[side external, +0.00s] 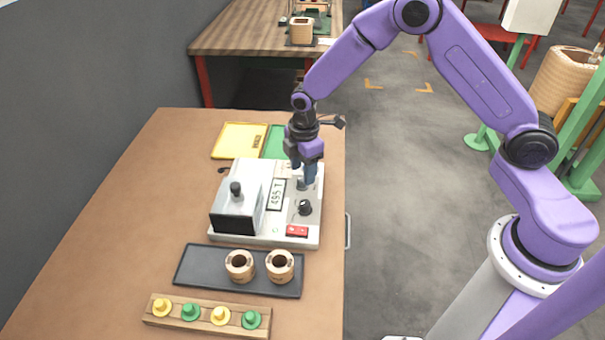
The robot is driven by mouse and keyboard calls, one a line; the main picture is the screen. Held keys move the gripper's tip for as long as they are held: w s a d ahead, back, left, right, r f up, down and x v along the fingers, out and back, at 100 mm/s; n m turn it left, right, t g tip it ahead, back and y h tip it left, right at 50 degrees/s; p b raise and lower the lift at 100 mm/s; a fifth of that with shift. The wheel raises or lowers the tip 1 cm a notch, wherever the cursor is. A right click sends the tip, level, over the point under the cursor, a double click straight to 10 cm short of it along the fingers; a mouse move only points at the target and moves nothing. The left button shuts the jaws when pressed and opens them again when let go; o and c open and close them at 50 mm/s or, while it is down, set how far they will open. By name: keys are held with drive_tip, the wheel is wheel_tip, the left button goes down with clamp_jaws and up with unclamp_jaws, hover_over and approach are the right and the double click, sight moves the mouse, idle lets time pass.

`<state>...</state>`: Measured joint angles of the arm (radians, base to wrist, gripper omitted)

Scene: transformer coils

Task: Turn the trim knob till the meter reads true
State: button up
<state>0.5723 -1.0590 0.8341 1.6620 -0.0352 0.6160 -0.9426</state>
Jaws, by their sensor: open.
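The white test instrument (255,239) sits on the brown bench. Its display (276,194) faces up and shows digits that look like 495 and a last character I cannot read surely. A black knob (304,208) stands on the grey panel to the right of the display. My gripper (305,183) points down at the panel's far part, just beyond that knob. It is open; its fingertips overlap a small dark part there, and I cannot tell whether they touch it. I cannot tell which of these is the trim knob.
A box with a black handle (236,190) stands on the instrument's left; a red switch (297,231) is at its near right. Yellow (233,139) and green (273,146) trays lie behind. A dark tray (207,269) with two coils and a wooden peg rack (205,328) lie in front.

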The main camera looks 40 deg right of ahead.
sight(302, 182)
drive_tip(key=shift+f, duration=1.25)
clamp_jaws()
drive_tip(key=shift+m, duration=2.5)
unclamp_jaws()
drive_tip(key=shift+r, duration=0.1)
